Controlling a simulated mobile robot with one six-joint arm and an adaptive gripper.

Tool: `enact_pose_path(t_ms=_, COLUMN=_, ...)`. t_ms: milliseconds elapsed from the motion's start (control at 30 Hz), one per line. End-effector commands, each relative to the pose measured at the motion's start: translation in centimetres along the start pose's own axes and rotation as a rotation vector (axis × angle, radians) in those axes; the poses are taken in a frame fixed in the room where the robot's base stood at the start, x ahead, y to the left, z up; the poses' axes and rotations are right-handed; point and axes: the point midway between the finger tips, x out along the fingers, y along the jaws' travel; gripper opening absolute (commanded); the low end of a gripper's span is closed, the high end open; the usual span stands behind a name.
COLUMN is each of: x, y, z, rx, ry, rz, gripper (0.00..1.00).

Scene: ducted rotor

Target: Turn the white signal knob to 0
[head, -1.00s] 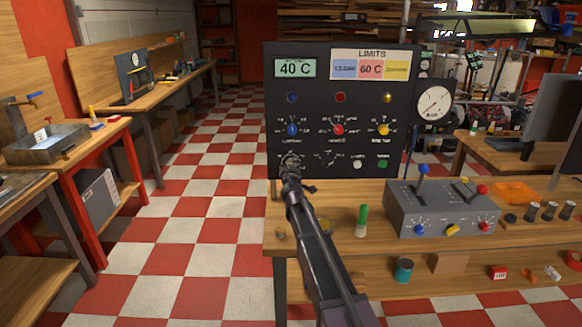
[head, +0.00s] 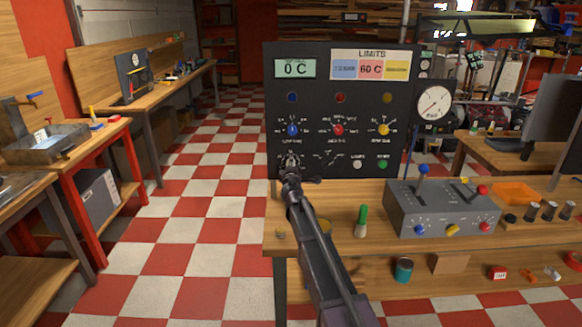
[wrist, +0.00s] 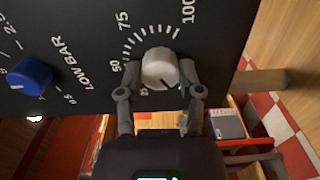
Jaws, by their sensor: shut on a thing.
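The white signal knob (wrist: 160,68) is on the black panel in the wrist view, inside a printed scale on which 50, 75 and 100 can be read. My gripper (wrist: 158,78) has one finger on each side of it and is shut on it. A short dark mark shows on the knob's lower right face; the number it points to cannot be read. In the head view my gripper (head: 290,163) is at the panel's lower left and hides the knob. The display (head: 295,68) at the panel's top left reads 0 C.
A blue knob (wrist: 30,76) marked LOW BAR sits beside the white one. The panel (head: 320,120) also carries red and yellow knobs, lamps and a LIMITS card (head: 371,67). A grey lever box (head: 440,212) and a green-handled tool (head: 361,220) are on the bench to the right.

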Motion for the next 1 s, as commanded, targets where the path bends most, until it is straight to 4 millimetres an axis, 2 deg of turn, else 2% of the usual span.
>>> enact_pose_path(t_ms=167, x=0.2, y=0.1, z=0.0, rx=-0.003, ry=0.0, rz=0.0, gripper=0.0)
enact_pose_path(t_ms=200, x=0.2, y=0.1, z=0.0, rx=-0.002, ry=0.0, rz=0.0, gripper=0.56)
enact_pose_path(t_ms=300, x=0.2, y=0.0, z=0.0, rx=-0.001, ry=0.0, rz=0.0, gripper=0.82)
enact_pose_path(t_ms=767, x=-0.1, y=0.0, z=0.0, rx=0.001, ry=0.0, rz=0.0, gripper=0.82)
enact_pose_path(t_ms=1000, x=-1.8, y=0.0, z=0.0, rx=0.001, ry=0.001, rz=0.0, gripper=0.82)
